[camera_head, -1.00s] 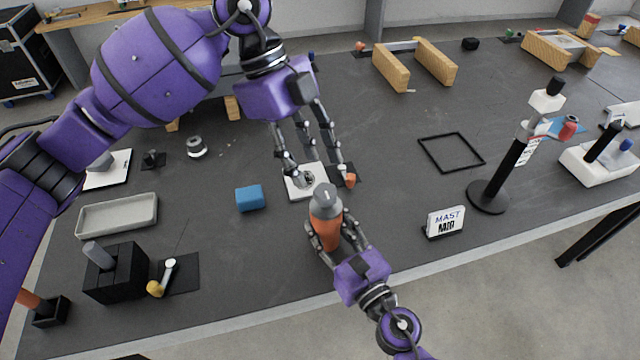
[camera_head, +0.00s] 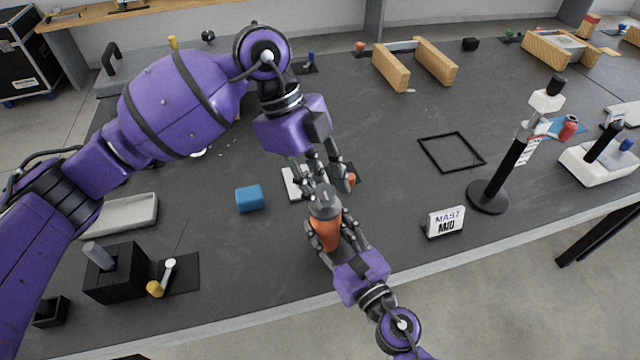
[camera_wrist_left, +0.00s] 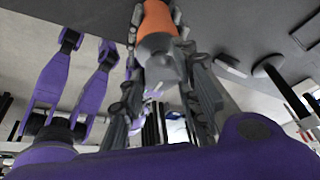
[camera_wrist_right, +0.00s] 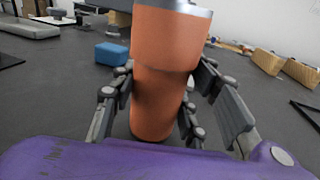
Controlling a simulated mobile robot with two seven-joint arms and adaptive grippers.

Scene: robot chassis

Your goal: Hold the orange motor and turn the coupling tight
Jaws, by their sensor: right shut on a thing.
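The orange motor (camera_head: 326,234) stands upright near the table's front edge, with the grey coupling (camera_head: 324,204) on its top. My right gripper (camera_head: 332,240) is shut around the motor's body; the right wrist view shows its fingers on both sides of the orange motor (camera_wrist_right: 163,85). My left gripper (camera_head: 321,182) is pointed down just above and behind the coupling. In the left wrist view its fingers stand apart on either side of the grey coupling (camera_wrist_left: 160,47), and I see no clear contact.
A blue block (camera_head: 249,198) lies left of the motor. A white plate (camera_head: 292,184) is partly hidden behind my left gripper. A MAST sign (camera_head: 445,221), a black square frame (camera_head: 451,152) and a stand (camera_head: 492,190) are to the right. Table between motor and sign is clear.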

